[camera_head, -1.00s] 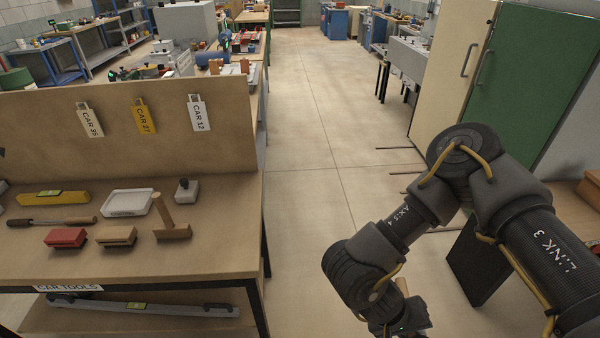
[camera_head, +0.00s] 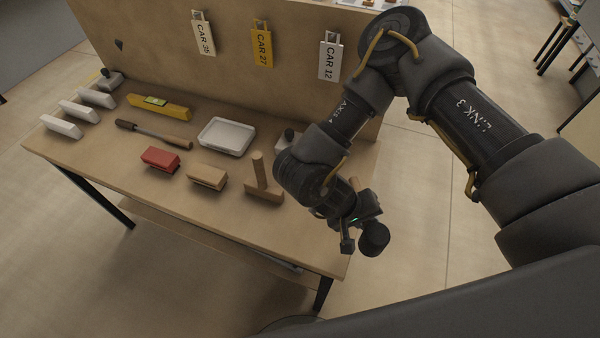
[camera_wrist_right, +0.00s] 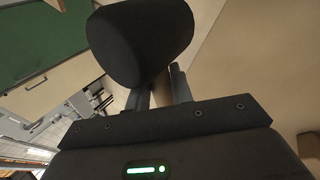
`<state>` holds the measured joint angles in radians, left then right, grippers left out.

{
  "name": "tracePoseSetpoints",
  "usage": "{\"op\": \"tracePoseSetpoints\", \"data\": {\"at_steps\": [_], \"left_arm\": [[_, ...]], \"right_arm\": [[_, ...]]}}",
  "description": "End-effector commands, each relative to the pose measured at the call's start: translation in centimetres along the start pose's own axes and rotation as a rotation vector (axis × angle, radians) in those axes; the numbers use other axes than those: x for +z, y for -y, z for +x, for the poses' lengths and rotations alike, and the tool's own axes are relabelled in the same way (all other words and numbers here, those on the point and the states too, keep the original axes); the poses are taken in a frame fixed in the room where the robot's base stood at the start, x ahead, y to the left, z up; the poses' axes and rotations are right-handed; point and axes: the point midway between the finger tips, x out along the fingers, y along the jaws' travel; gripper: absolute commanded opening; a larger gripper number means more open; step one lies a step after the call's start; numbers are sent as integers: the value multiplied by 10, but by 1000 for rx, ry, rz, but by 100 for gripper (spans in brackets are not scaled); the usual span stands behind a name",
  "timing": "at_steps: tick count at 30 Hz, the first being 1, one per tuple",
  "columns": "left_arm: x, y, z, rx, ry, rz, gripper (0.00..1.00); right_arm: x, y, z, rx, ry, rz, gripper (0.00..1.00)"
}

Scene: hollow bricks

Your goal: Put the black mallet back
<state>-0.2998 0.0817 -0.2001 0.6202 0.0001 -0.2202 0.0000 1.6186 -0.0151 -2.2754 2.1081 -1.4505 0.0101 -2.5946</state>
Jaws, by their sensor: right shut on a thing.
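The black mallet (camera_head: 374,239) is in my right gripper (camera_head: 350,226), which is shut on it. The mallet's dark, rounded head hangs beyond the fingers at the front right corner of the tool table. In the right wrist view the black head (camera_wrist_right: 140,40) fills the upper middle, and a strip of its lighter handle (camera_wrist_right: 162,88) shows between the two fingers (camera_wrist_right: 158,92). Most of the handle is hidden. A wooden mallet (camera_head: 264,180) stands head down on the table, left of my right gripper. My left gripper is not in view.
The tool table (camera_head: 230,218) also carries a brown block (camera_head: 207,177), a red block (camera_head: 160,158), a white tray (camera_head: 226,136), a yellow level (camera_head: 158,106) and several white bars. A grey-white tool (camera_head: 288,139) is partly behind my arm. An upright board (camera_head: 290,75) with tags closes the back.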

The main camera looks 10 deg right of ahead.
Motion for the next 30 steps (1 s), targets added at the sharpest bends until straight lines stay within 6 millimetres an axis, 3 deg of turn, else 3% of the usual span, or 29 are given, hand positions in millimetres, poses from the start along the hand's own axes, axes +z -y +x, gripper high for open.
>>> {"op": "tracePoseSetpoints", "data": {"at_steps": [5, 8, 12, 15, 23, 30], "left_arm": [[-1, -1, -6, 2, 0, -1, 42], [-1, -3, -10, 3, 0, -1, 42], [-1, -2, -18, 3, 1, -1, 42], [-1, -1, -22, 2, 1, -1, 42], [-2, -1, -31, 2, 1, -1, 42], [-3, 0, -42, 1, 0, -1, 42]], "right_arm": [[14, 42, -11, -4, 96, 133, 4], [28, 75, -22, -4, 219, 307, 4], [42, 120, -48, -1, 475, 667, 4], [42, 141, -66, 2, 659, 926, 4], [17, 164, -99, 2, 1079, 1530, 4], [-38, 153, -108, -1, 1538, 2192, 4]]}}
